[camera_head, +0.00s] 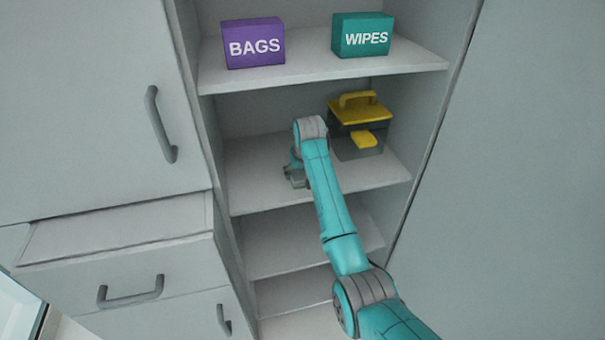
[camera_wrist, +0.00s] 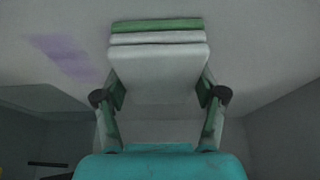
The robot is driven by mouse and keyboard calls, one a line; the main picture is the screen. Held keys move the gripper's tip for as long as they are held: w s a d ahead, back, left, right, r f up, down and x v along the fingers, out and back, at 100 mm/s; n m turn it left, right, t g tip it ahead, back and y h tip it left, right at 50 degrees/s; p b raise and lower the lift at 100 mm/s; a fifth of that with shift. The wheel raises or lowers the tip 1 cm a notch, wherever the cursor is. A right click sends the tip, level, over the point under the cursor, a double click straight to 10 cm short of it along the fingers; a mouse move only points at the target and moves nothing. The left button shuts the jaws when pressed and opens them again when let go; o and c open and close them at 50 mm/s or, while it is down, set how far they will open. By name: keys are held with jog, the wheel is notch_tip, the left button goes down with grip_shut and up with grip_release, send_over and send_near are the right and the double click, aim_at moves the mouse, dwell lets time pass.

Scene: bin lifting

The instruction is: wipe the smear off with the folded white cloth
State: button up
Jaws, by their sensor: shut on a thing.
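My gripper (camera_wrist: 160,95) is shut on the folded white cloth (camera_wrist: 158,70), which sits between its two fingers in the wrist view. The cloth shows layered folds, with a green band along its far edge. A faint purple smear (camera_wrist: 66,55) lies on the pale surface to the left of the cloth, apart from it. I cannot tell whether the cloth touches the surface. In the head view my gripper (camera_head: 296,176) is over the left part of the middle shelf (camera_head: 252,195). The cloth and smear cannot be made out there.
A dark box with a yellow lid and handle (camera_head: 358,112) stands right of my arm on the same shelf. A purple BAGS box (camera_head: 253,45) and a teal WIPES box (camera_head: 362,37) stand on the shelf above. An open drawer (camera_head: 115,235) is at lower left.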

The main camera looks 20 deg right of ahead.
jog(key=shift+w+d, duration=0.1)
jog(key=shift+w, duration=0.3)
jog(key=shift+w+d+r, duration=0.1)
jog(key=shift+d+r, duration=0.05)
jog(key=shift+d, duration=1.75)
jog(key=shift+d+f, duration=0.15)
jog(key=shift+d, duration=1.75)
jog(key=shift+d+f, duration=0.1)
jog(key=shift+d, duration=1.75)
jog(key=shift+a, duration=0.1)
jog(key=shift+a+r, duration=0.15)
jog(key=shift+a, duration=1.75)
jog(key=shift+a, duration=1.9)
jog(key=shift+a, duration=1.8)
